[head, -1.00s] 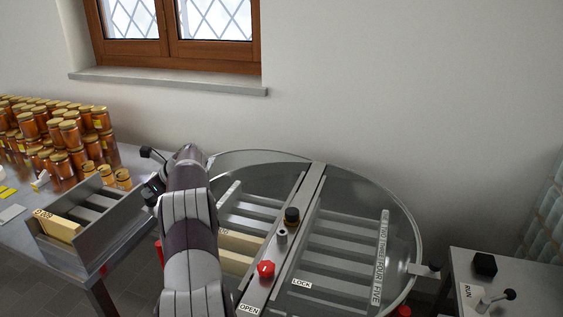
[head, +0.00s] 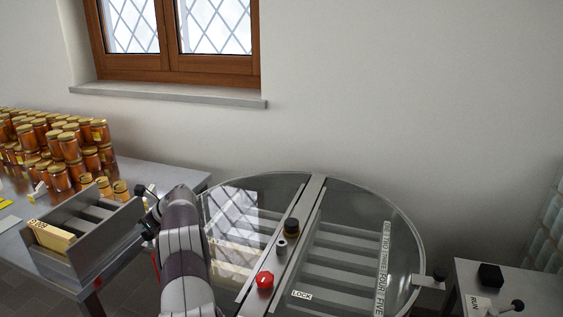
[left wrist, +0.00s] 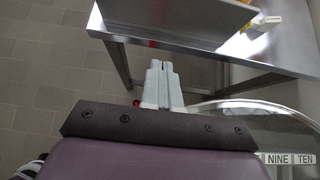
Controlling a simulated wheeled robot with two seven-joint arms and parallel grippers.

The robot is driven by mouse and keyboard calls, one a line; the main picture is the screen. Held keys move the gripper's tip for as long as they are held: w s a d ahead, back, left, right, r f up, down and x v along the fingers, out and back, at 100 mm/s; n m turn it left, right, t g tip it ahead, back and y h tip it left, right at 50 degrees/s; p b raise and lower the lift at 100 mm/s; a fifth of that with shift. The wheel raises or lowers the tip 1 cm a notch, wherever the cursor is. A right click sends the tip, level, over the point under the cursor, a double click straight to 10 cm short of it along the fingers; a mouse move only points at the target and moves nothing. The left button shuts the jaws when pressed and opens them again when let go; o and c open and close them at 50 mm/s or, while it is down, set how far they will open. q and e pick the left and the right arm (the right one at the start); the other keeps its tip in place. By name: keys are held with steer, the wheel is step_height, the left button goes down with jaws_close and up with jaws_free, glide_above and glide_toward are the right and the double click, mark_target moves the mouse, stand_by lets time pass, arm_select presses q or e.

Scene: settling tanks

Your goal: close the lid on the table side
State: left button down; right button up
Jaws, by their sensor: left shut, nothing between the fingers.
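The round drum has a clear two-part lid split by a metal crossbar (head: 306,205). The table-side lid (head: 262,195) is the left half. It looks flat or nearly flat and mirrors the window; its outer edge is partly hidden by my left arm, so I cannot tell if it is fully down. The other lid (head: 352,205) lies flat on the right. My left gripper (head: 149,222) is at the drum's left side, between it and the table. In the left wrist view its fingers (left wrist: 160,65) are shut and empty, over the gap beside the table edge.
A steel table (head: 150,172) at left carries honey jars (head: 65,145) and a metal frame holder (head: 105,237). The crossbar has a red knob (head: 264,280) and a black knob (head: 291,227). A control stand (head: 520,290) is at right. The wall is behind.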

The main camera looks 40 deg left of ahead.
arm_select(q)
steer(key=shift+s+d+f, duration=0.15)
steer(key=shift+f, duration=0.5)
steer(key=shift+r, duration=0.3)
step_height(320, 180, up, 4)
steer(key=p, duration=0.2)
steer(key=shift+p, duration=0.4)
step_height(320, 180, up, 11)
steer(key=shift+w+f, duration=0.2)
arm_select(e)
steer(key=shift+w+a+r, duration=0.1)
steer(key=shift+w+r, duration=0.2)
steer(key=shift+r, duration=0.35)
steer(key=shift+w+a+r, duration=0.1)
steer(key=shift+w+r, duration=0.15)
steer(key=shift+r, duration=0.35)
steer(key=shift+d, duration=0.1)
